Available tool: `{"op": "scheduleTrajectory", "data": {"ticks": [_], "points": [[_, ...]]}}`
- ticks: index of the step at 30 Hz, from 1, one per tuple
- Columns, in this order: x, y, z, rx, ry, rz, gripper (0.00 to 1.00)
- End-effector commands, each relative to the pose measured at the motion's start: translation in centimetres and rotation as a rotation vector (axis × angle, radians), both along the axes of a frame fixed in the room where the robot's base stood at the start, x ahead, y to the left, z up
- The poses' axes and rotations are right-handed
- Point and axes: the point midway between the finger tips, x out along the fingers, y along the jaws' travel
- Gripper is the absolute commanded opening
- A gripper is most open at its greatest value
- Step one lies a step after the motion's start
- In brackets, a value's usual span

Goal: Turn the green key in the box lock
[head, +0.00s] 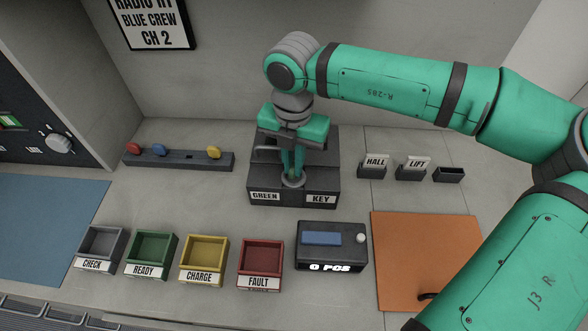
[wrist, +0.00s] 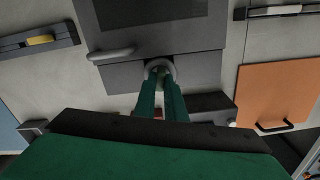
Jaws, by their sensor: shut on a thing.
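The dark lock box (head: 318,182) stands at the back middle of the table, with labels reading GREEN and KEY on its front. Its round grey lock ring (head: 292,183) also shows in the wrist view (wrist: 174,68). My gripper (head: 292,172) points down at the ring, its green fingers shut close together. In the wrist view its fingertips (wrist: 160,78) are right at the ring, shut on the green key. The key is almost wholly hidden by the fingers and ring, so its angle cannot be told.
A grey handle (wrist: 110,53) is on the box beside the lock. A rack with coloured pieces (head: 180,159) lies left, HALL (head: 372,171) and LIFT (head: 411,172) holders right. Several coloured bins and a counter device (head: 332,257) stand in front. An orange panel (head: 400,240) lies front right.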

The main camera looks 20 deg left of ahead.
Motion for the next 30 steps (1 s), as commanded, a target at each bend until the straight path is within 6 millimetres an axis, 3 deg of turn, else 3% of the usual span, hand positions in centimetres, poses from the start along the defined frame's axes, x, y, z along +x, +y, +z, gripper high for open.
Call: {"op": "scheduleTrajectory", "data": {"ticks": [5, 16, 30], "points": [[0.12, 0.0, 0.05, 0.001, -0.003, 0.089, 0.0], [0.11, 0.07, 0.08, 0.003, -0.005, 0.466, 0.0], [0.09, 0.11, 0.08, 0.003, -0.005, 0.562, 0.0]]}}
